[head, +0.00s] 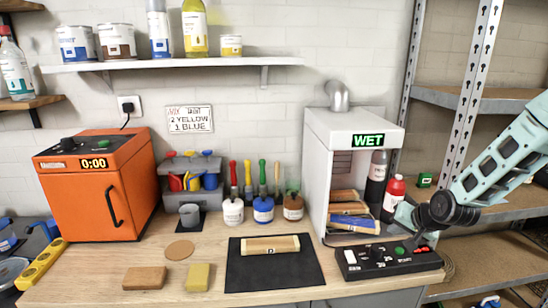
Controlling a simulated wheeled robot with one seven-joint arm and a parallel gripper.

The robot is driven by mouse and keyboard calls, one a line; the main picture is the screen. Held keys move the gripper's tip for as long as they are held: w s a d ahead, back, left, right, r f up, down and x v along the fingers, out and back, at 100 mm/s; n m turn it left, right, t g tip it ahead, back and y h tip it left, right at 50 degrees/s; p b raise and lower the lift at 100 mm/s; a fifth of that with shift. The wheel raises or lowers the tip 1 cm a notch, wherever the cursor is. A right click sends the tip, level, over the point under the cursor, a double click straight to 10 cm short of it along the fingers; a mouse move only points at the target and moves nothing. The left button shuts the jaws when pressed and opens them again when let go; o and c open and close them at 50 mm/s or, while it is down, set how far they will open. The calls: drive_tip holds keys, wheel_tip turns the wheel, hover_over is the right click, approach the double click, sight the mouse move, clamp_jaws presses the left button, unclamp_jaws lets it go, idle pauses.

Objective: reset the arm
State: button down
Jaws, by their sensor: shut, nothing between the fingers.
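My arm comes in from the right edge, teal with dark joints. My gripper (414,236) is at its end, shut and empty, low over the right part of a black control box (375,262). Its fingertips are small and partly hidden, so I cannot tell whether they touch the box. The box has a white switch, a green button and other small controls, and stands at the right front of the wooden bench (210,262).
A black mat (240,275) carries a wooden block (270,244). An orange oven (75,195) stands left. Metal shelving (470,100) rises behind my arm.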

drive_tip(key=s+a+r+n+g+b, duration=0.1)
drive_tip(key=s+a+r+n+g, duration=0.2)
drive_tip(key=s+a, duration=0.55)
drive_tip(key=s+a+r+n+g, duration=0.2)
drive_tip(key=s+a+r+n, duration=0.3)
drive_tip(key=a, duration=0.6)
drive_tip(key=s+a+r+n+g, duration=0.1)
drive_tip(key=s+a+n, duration=0.1)
drive_tip(key=s, duration=0.9)
drive_tip(key=s+a+r+n+g+h, duration=0.1)
drive_tip(key=s+a+n+g, duration=0.1)
drive_tip(key=s, duration=1)
drive_tip(key=shift+s+a+r+n+b, duration=0.3)
drive_tip(key=shift+n+b, duration=0.15)
drive_tip(key=shift+n, duration=0.45)
drive_tip(key=shift+w, duration=0.1)
